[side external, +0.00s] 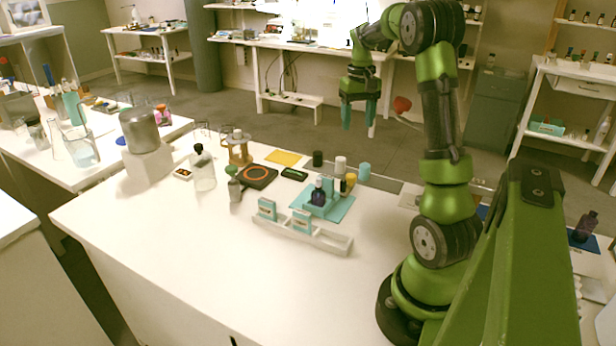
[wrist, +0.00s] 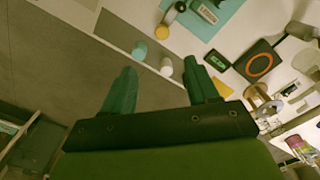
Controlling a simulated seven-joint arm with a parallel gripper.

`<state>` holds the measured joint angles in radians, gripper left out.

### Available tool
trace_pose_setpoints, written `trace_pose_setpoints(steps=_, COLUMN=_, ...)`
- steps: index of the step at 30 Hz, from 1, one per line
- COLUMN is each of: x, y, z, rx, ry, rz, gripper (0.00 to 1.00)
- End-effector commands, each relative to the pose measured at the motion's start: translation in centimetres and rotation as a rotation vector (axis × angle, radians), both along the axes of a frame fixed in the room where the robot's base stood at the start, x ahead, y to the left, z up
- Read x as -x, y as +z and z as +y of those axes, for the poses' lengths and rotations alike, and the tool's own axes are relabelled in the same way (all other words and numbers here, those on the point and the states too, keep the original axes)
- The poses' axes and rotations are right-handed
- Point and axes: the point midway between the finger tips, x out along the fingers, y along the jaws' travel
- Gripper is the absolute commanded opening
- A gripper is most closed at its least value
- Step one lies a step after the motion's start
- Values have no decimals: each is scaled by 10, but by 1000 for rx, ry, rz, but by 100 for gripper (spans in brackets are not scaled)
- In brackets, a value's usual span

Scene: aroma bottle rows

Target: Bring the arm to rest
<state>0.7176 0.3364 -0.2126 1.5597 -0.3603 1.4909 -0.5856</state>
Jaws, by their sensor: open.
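My green arm stands at the right of the white table in the side external view. My gripper (side external: 359,112) hangs raised in the air, well above and behind the table's far edge, fingers pointing down. It is open and empty. In the wrist view my gripper's two teal fingers (wrist: 163,88) are spread apart with nothing between them. Beyond the fingertips the table edge and small caps show.
On the table are a teal mat (side external: 338,209) with a dark bottle (side external: 318,193), a white rack (side external: 322,239) with teal boxes, several caps, a hotplate (side external: 258,177) and a glass bottle (side external: 204,171). The table's front left is clear.

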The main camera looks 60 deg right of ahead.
Motion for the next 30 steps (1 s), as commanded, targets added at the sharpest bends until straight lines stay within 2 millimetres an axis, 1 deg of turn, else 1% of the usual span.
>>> trace_pose_setpoints(steps=9, x=-1, y=-1, z=-3, rx=12, ry=-24, rz=-5, gripper=59)
trace_pose_setpoints(steps=10, x=-1, y=-4, z=-3, rx=15, ry=-39, rz=-8, gripper=59)
trace_pose_setpoints(steps=11, x=0, y=-10, z=0, rx=11, ry=-57, rz=-7, gripper=59)
trace_pose_setpoints(steps=13, x=-1, y=-13, z=14, rx=11, ry=-84, rz=-33, gripper=59)
trace_pose_setpoints(steps=14, x=-4, y=-11, z=24, rx=14, ry=-87, rz=-53, gripper=59)
trace_pose_setpoints(steps=17, x=-16, y=-2, z=68, rx=23, ry=-72, rz=-127, gripper=59)
trace_pose_setpoints(steps=18, x=-20, y=2, z=88, rx=25, ry=-60, rz=-161, gripper=59)
trace_pose_setpoints(steps=20, x=-25, y=9, z=120, rx=27, ry=-36, rz=-213, gripper=59)
trace_pose_setpoints(steps=21, x=-26, y=13, z=143, rx=27, ry=-15, rz=-248, gripper=59)
trace_pose_setpoints(steps=22, x=-27, y=16, z=160, rx=26, ry=2, rz=-277, gripper=59)
trace_pose_setpoints(steps=23, x=-26, y=19, z=177, rx=24, ry=21, rz=-305, gripper=59)
trace_pose_setpoints(steps=24, x=-24, y=22, z=201, rx=21, ry=49, rz=-342, gripper=59)
trace_pose_setpoints(steps=25, x=-22, y=25, z=218, rx=18, ry=70, rz=-371, gripper=59)
trace_pose_setpoints(steps=26, x=-18, y=26, z=235, rx=14, ry=94, rz=-398, gripper=59)
trace_pose_setpoints(steps=27, x=-13, y=28, z=256, rx=9, ry=125, rz=-435, gripper=59)
trace_pose_setpoints(steps=30, x=4, y=31, z=301, rx=-8, ry=208, rz=-515, gripper=59)
